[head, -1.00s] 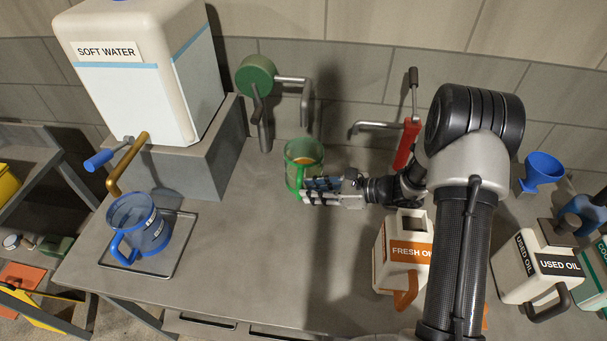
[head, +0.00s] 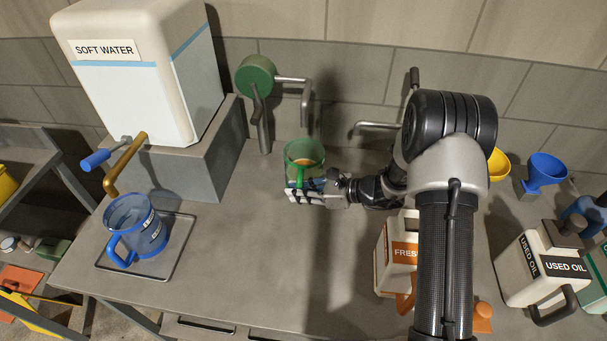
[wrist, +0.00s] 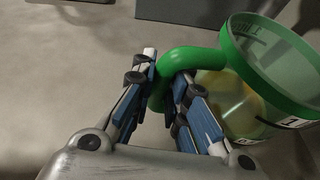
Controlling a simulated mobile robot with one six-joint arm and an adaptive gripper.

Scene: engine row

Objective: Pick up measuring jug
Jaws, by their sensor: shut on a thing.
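A green-rimmed clear measuring jug (head: 304,153) with some amber liquid in it is at the middle of the bench, below the green-handled tap. My gripper (head: 308,190) is at its near side. In the wrist view the jug (wrist: 275,65) is at the right, and my gripper (wrist: 165,85) is shut on its green handle, one finger on each side. The jug looks about upright; I cannot tell whether its base touches the bench. A second measuring jug (head: 137,226), blue with a blue handle, stands on a wire-edged tray at the left.
A soft water tank (head: 140,85) with a brass spout stands on a grey block behind the blue jug. A green tap (head: 257,76) is behind the green jug. A fresh oil can (head: 396,253), a used oil can (head: 540,265) and funnels (head: 545,170) are at the right. The front middle is clear.

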